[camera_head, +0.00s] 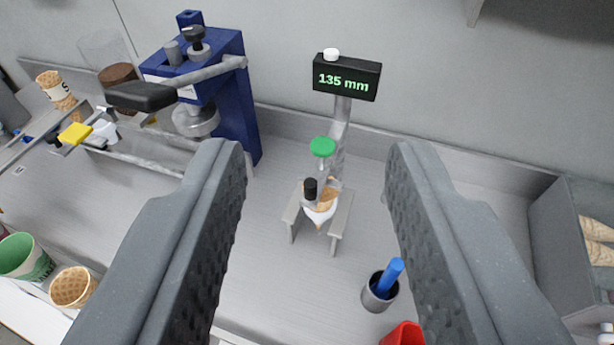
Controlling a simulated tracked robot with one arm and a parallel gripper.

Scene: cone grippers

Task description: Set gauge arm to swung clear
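The gauge stands at the back middle, with a black display (347,79) reading "135 mm" on a grey post (340,125). A green round knob (322,147) sits at the front of the post. Below it, a small black knob (311,187) shows above a cone with a white wrap (321,213) held in a small grey stand (340,222). The gauge arm appears to be over the cone; its exact line is hard to tell. My gripper (315,150) is open and empty, its grey fingers wide apart on either side of the gauge in the picture.
A blue machine (232,95) with a black-handled lever (140,95) stands at the back left. A grey cup (379,293) with a blue stick and a red object (403,335) are at the front right. A grey bin (565,235) holds cones at the far right.

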